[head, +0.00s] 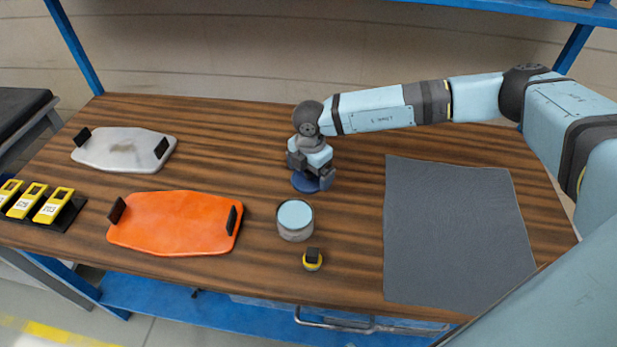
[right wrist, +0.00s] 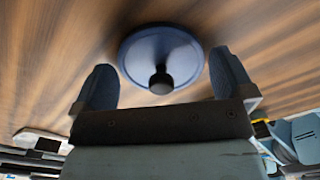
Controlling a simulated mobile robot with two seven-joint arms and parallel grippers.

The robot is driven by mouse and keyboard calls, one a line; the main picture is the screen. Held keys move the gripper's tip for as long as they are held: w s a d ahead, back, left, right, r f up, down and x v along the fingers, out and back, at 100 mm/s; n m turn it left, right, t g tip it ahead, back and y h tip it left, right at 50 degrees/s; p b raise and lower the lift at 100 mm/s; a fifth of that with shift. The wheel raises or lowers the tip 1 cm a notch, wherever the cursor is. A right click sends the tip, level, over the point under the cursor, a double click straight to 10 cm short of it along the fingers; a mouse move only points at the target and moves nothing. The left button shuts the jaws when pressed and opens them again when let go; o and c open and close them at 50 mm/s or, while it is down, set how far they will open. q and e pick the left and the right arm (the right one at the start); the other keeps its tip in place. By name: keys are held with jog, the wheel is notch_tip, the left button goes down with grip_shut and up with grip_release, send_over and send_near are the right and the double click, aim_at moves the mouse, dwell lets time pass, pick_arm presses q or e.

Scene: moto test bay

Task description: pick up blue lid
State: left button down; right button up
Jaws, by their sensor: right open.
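The blue lid (head: 303,182) lies on the wooden table near its middle, partly hidden under my right gripper (head: 318,178) in the head view. In the right wrist view the lid (right wrist: 140,48) is a round dark blue disc with a black knob (right wrist: 161,80) at its centre. My right gripper (right wrist: 162,88) is open, with one finger on each side of the knob's line. My left gripper is not in view.
An orange tray (head: 175,225) and a white tray (head: 110,150) lie to the left. A grey mat (head: 455,230) covers the right. Yellow devices (head: 53,205) sit at far left.

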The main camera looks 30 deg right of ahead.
jog(key=shift+f, duration=0.2)
jog(key=c, duration=0.5)
jog(key=shift+r, duration=0.15)
jog(key=shift+c, duration=0.2)
